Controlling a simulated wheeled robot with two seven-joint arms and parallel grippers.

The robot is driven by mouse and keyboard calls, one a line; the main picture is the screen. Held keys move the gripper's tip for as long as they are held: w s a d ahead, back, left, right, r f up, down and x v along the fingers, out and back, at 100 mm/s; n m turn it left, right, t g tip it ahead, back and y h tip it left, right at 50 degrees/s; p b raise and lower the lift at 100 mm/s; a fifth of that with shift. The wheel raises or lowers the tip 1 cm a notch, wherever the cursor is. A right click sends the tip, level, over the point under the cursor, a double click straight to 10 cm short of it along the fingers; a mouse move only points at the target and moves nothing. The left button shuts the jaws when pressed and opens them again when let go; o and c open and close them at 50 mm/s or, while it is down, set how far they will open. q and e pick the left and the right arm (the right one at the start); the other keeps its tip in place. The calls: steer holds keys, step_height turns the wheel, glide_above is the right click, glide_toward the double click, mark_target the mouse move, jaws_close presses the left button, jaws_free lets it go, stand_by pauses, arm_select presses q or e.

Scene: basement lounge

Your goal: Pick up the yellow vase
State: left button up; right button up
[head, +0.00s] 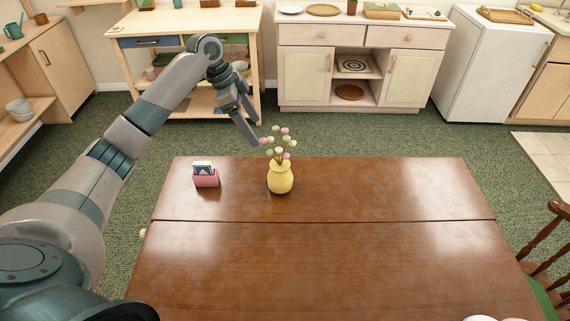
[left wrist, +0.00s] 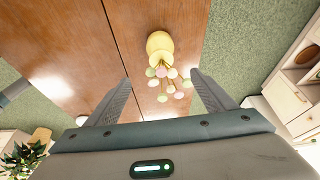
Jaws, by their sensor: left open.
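The yellow vase (head: 280,179) stands upright near the far edge of the brown wooden table, with pink, white and green round flowers in it. My left gripper (head: 256,132) is open and empty, above and just to the left of the flowers in the head view. In the left wrist view the vase (left wrist: 159,44) lies beyond the fingertips of my open gripper (left wrist: 160,82), and the flower heads show between the fingers. I cannot tell whether the fingers touch the flowers. My right gripper is in neither view.
A pink holder (head: 206,179) with cards stands on the table (head: 330,255), left of the vase. The table right of the vase is clear. A wooden chair (head: 546,245) stands at the right edge. Cabinets (head: 362,60) line the far wall.

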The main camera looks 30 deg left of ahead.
mark_target(277, 163)
arm_select(q)
steer(key=shift+s, duration=0.2)
steer(key=p+x, duration=0.3)
steer(key=x, duration=0.8)
steer(key=shift+w+d+p, duration=0.1)
steer(key=shift+w+p, duration=0.1)
steer(key=shift+p, duration=0.15)
steer(key=shift+d+f, duration=0.15)
steer(key=shift+f, duration=0.35)
steer(key=shift+w, duration=0.1)
steer(key=shift+w+d+f+p, duration=0.1)
steer(key=shift+d+f+p, duration=0.05)
steer(key=shift+f+p, duration=0.35)
steer(key=x, duration=0.1)
steer(key=p+x, duration=0.1)
steer(key=shift+w+d+f, duration=0.2)
steer(key=shift+w+f, duration=0.1)
steer(key=shift+w+d+f+p, duration=0.15)
steer(key=shift+f+p, duration=0.2)
steer(key=shift+f, duration=0.3)
